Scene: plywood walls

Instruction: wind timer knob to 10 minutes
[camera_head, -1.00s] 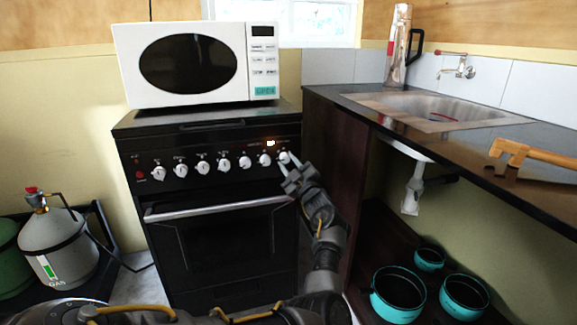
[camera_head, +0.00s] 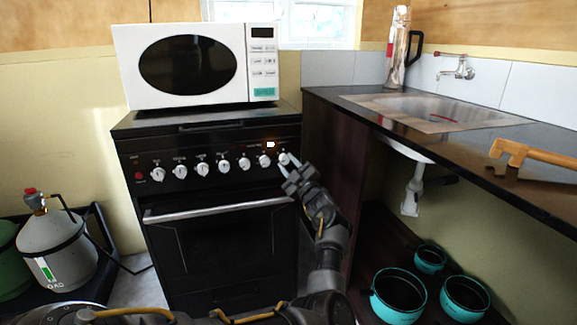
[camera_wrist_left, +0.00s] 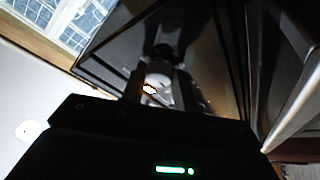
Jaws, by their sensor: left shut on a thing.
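The black stove (camera_head: 220,240) carries a row of white knobs along its front panel. The rightmost one, the timer knob (camera_head: 284,158), is partly hidden by my left gripper (camera_head: 284,166). My left gripper is shut on this knob, with its fingers on either side of it. In the left wrist view the pale round knob (camera_wrist_left: 158,82) shows between the dark fingers. The knob's pointer and the panel marks are too small to read. My right gripper is not in view.
An orange light (camera_head: 270,144) glows on the panel above the knobs. A white microwave (camera_head: 196,65) stands on the stove. The dark counter (camera_head: 440,150) with a sink lies close to the right of my gripper. Gas bottles (camera_head: 55,250) stand at left; teal pots (camera_head: 398,292) sit at lower right.

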